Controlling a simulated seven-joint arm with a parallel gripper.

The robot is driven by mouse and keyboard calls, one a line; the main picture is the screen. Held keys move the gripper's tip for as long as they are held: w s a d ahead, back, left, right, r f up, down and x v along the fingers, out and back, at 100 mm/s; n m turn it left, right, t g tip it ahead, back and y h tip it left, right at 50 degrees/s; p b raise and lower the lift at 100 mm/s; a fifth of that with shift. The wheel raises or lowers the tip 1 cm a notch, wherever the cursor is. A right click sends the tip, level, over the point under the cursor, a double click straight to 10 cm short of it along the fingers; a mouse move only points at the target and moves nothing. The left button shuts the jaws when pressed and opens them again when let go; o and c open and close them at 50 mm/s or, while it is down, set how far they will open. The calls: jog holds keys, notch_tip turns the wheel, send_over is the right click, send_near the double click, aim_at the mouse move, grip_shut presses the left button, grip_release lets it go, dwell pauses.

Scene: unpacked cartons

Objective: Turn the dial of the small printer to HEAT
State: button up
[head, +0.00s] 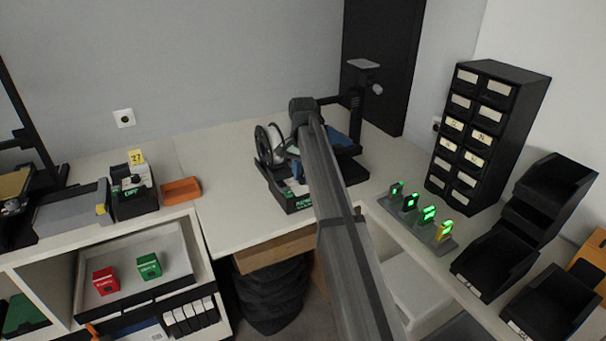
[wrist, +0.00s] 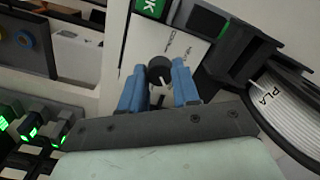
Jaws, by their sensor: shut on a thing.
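The small printer (head: 290,200) stands on the white counter in the middle of the head view, with a white spool beside its frame. My arm crosses in front of it and hides much of it, including the dial. In the wrist view, the printer's pale panel (wrist: 193,50) carries a round black dial (wrist: 158,67) with a white pointer line toward the picture's bottom. Small lettering around the dial is too blurred to read surely. My gripper (wrist: 159,78) has its blue fingers on both sides of the dial, shut on it.
The spool (wrist: 295,110), marked PLA, is close at the right in the wrist view. A row of green-lit modules (head: 422,215) stands right of the printer, before a black drawer cabinet (head: 485,135). An orange tray (head: 181,190) lies left. The counter between tray and printer is clear.

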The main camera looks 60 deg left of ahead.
grip_shut()
jog(key=shift+n, duration=0.4)
jog(key=n, duration=0.3)
jog(key=shift+n, duration=0.4)
jog(key=n, duration=0.3)
jog(key=shift+n, duration=0.3)
jog(key=n, duration=0.9)
jog(key=shift+n, duration=0.4)
